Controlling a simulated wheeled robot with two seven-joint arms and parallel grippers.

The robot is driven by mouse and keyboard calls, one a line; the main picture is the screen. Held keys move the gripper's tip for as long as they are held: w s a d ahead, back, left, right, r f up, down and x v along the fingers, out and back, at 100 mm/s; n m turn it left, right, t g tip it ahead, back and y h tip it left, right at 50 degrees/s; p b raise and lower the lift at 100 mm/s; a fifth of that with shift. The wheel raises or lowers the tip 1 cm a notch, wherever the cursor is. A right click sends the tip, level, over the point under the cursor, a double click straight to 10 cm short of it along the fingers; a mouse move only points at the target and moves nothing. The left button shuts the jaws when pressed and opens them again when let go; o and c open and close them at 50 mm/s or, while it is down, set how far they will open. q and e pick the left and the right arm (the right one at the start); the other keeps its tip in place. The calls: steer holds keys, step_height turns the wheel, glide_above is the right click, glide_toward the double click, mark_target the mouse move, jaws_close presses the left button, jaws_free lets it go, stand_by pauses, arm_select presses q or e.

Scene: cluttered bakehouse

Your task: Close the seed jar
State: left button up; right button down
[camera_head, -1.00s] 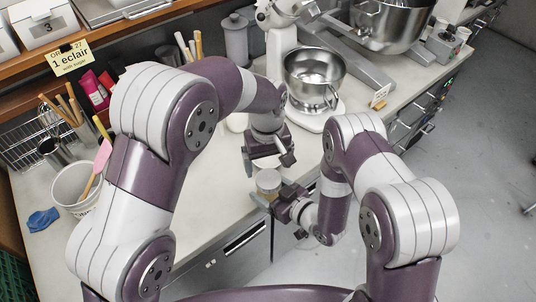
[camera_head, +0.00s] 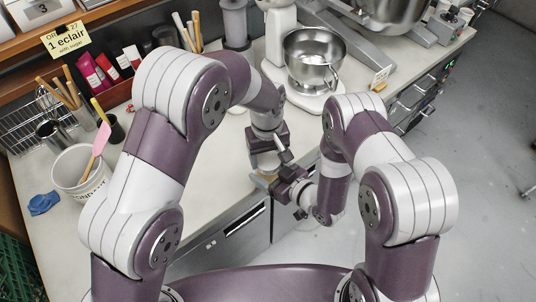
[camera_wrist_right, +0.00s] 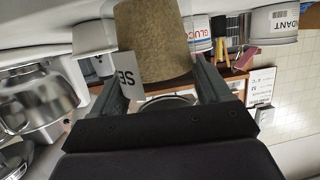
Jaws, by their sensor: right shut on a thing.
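The seed jar (camera_wrist_right: 152,42) fills the top middle of the right wrist view, tan and grainy, with part of a label reading "SE" at its left. My right gripper (camera_wrist_right: 160,82) is shut on the jar, a finger on either side. In the head view the jar (camera_head: 267,163) is small and partly hidden, at the counter's front edge. My right gripper (camera_head: 272,182) comes to it from the front right. My left gripper (camera_head: 268,148) is right above the jar, very close; its fingertips are hidden, so I cannot tell its opening or whether it holds a lid.
A mixer with a steel bowl (camera_head: 315,58) stands behind my grippers. A white tub (camera_head: 78,178) with a pink spatula and a blue cloth (camera_head: 43,203) are at the left. The counter (camera_head: 215,205) is clear left of the jar.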

arm_select(q)
steer(key=o, duration=1.2)
steer(key=shift+o, duration=0.2)
step_height(320, 180, up, 8)
steer(key=shift+f, duration=0.25)
